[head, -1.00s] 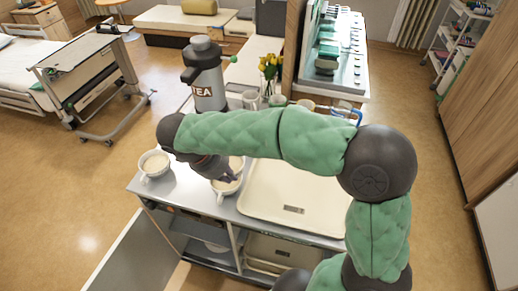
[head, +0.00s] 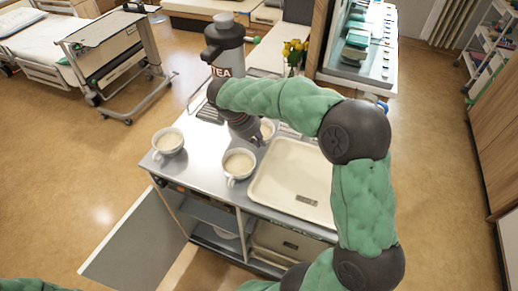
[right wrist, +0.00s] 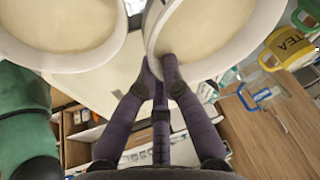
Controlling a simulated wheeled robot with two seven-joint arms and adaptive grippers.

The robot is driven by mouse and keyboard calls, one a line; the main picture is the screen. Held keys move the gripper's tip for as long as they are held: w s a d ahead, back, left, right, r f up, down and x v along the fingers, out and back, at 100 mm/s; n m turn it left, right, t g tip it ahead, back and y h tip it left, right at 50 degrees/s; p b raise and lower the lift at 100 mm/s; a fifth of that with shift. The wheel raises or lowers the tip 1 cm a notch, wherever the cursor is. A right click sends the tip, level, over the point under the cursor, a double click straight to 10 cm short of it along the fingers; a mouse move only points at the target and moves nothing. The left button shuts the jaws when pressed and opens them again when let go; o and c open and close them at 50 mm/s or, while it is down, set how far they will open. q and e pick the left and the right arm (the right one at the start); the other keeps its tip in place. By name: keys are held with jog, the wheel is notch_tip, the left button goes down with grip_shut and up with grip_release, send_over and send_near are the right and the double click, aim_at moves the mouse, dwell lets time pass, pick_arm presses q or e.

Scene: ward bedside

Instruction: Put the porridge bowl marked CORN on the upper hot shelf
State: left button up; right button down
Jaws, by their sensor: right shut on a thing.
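Three white porridge bowls show in the head view. One bowl (head: 168,146) is at the counter's left, one (head: 238,166) near its front edge. The third bowl (head: 268,128) is farther back, partly hidden by my right gripper (head: 258,141). In the right wrist view my right gripper (right wrist: 161,72) is shut on the rim of this bowl (right wrist: 213,30), with another bowl (right wrist: 65,25) close to its left. No CORN marking is readable. My left gripper is out of view.
A cream tray (head: 262,192) lies right of the bowls. A TEA flask (head: 224,50) and yellow flowers (head: 295,48) stand behind. The open cabinet door (head: 135,240) sticks out at the front left. My right arm crosses above the tray.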

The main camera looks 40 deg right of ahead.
jog(key=shift+w+d+f, duration=0.3)
jog(key=shift+d+f, duration=0.1)
jog(key=shift+f, duration=0.2)
jog(key=shift+w+d+f+b, duration=0.15)
jog(key=shift+f+b, duration=0.45)
jog(key=shift+f, duration=1)
jog(key=shift+f, duration=0.1)
jog(key=shift+f, duration=0.1)
jog(key=c, duration=1.7)
grip_release()
